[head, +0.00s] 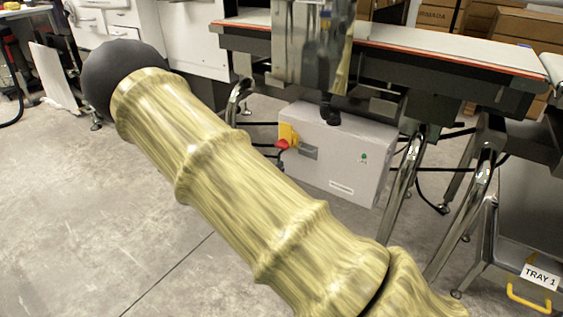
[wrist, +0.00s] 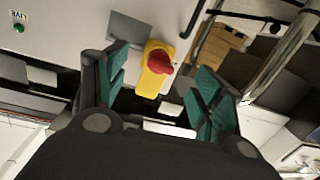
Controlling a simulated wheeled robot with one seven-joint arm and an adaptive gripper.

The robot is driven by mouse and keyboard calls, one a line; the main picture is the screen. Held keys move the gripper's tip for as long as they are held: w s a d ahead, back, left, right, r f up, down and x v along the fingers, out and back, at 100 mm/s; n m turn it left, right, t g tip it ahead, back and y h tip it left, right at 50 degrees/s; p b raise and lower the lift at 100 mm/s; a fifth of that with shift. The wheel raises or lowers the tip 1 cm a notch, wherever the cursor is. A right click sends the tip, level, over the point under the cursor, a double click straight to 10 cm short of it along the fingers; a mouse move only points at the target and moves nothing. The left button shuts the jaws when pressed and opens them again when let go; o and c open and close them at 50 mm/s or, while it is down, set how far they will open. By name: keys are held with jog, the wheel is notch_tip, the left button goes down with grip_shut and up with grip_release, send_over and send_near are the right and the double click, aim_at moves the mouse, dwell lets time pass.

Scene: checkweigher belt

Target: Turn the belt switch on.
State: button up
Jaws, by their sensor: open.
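The belt switch is a red rotary knob (head: 282,144) on a yellow plate (head: 288,133). It sits at the left end of a light grey box (head: 338,158) under the conveyor. In the wrist view, the red knob (wrist: 158,62) and yellow plate (wrist: 151,83) appear upside down compared with the head view. My gripper (wrist: 162,82) is open and empty, with green-padded fingers. The knob shows between and beyond the fingertips, with no visible contact. The exact gap to it is unclear. I cannot clearly make out the gripper in the head view.
The conveyor belt (head: 450,52) runs above the box. Shiny legs (head: 402,190) stand to the box's right. A green lamp (wrist: 19,28) marked LIVE is on the box. A tray labelled TRAY 1 (head: 540,275) is at lower right. Open concrete floor (head: 80,230) lies left.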

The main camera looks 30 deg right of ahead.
aim_at(280, 148)
jog(key=shift+w+d+r+m+g+h+b, duration=0.15)
jog(key=shift+w+d+r+m+h+b, duration=0.15)
jog(key=shift+w+d+b, duration=1.1)
jog(key=shift+w+d+r+m+g+h+b, duration=0.15)
jog(key=shift+w+d+m+b, duration=0.4)
jog(key=shift+d+b, duration=0.9)
jog(key=shift+w+d+r+m+g+h+b, duration=0.2)
jog(key=shift+w+d+b, duration=0.8)
jog(key=shift+d, duration=0.95)
jog(key=shift+w, duration=0.15)
jog(key=c, duration=1.5)
jog(key=shift+o, duration=0.2)
